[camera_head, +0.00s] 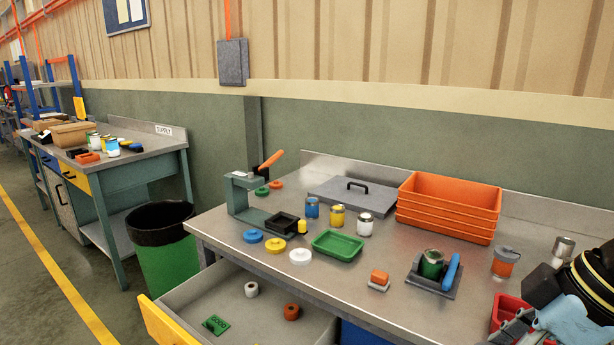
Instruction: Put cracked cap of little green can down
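A little green can (431,264) stands upright in a dark grey holder (413,279) on the right half of the bench. Its top looks grey and dark; I cannot tell whether a cap sits on it or whether it is cracked. A blue-handled tool (451,271) stands beside it in the holder.
Blue (253,236), yellow (275,245) and white discs (300,257) lie near a green tray (338,245). Orange stacked bins (446,208) stand behind. The drawer (240,310) is open; a green waste bin (162,255) stands left.

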